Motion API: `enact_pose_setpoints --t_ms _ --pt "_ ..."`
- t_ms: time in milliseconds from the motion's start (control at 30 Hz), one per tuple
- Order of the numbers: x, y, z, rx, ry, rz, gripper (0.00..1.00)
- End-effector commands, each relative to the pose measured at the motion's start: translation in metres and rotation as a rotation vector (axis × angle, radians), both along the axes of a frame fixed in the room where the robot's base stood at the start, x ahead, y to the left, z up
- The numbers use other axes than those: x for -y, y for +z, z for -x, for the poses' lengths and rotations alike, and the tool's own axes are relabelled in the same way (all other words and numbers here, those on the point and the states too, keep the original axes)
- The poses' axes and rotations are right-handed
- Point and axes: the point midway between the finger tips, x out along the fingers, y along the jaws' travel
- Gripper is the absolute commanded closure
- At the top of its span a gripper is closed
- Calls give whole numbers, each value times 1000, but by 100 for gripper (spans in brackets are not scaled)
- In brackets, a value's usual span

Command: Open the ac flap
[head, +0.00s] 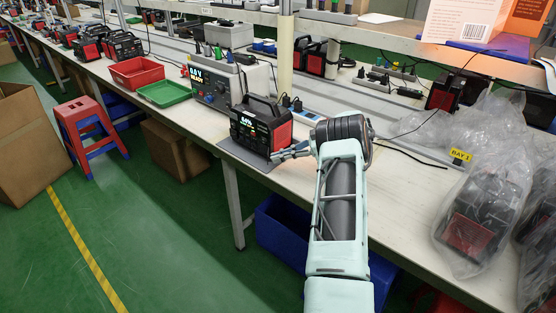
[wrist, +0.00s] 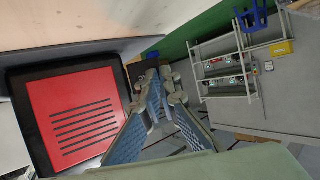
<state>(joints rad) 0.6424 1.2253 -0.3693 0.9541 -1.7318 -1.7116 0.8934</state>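The power station (head: 262,124) is a black box with a top handle, a lit display on its front and a red side panel. It stands upright on a grey mat (head: 240,158) near the table's front edge. In the wrist view its red slotted side panel (wrist: 80,116) fills the left. My gripper (head: 274,157) is at the station's lower front right corner, seemingly empty, with its fingertips close together. In the wrist view the fingers (wrist: 160,82) converge just right of the panel. I cannot tell whether they touch the station. The AC flap cannot be made out in either view.
A bench supply with a lit display (head: 212,82) stands behind the station. Red (head: 136,72) and green (head: 164,93) trays lie further left. Bagged units (head: 480,215) stand at the right. A power strip (head: 306,118) and cables lie behind my gripper.

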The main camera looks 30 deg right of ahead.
Motion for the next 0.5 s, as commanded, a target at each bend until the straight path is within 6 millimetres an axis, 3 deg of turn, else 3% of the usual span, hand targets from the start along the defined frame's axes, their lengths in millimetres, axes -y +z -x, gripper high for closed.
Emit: enact_pose_setpoints --t_ms 500 --pt "5 0 -3 4 96 1 100"
